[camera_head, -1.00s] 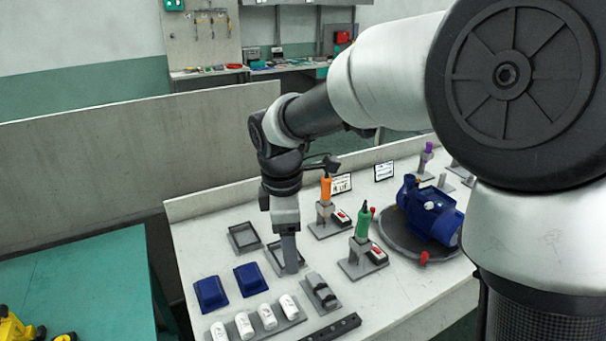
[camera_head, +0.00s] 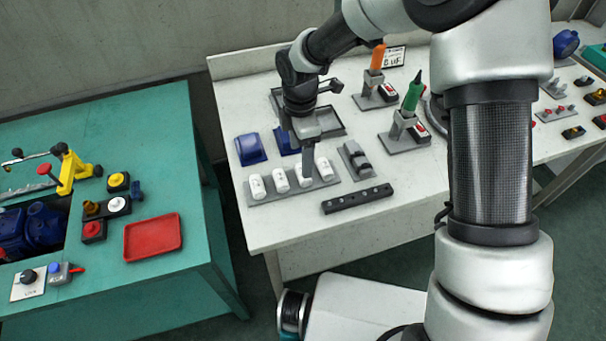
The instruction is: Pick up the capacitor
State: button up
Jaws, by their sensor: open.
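Blue covers (camera_head: 250,149) sit behind the row. A grey bracket (camera_head: 356,159) and a dark bar (camera_head: 357,198) lie to the right. Orange-handled (camera_head: 377,57) and green-handled (camera_head: 412,92) tools stand upright in holders farther right. A green table (camera_head: 180,125) with a red tray (camera_head: 152,238) is at left.

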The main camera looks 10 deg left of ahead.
jog(key=f, duration=0.5)
jog(key=shift+d+f, duration=0.3)
jog(key=c, duration=1)
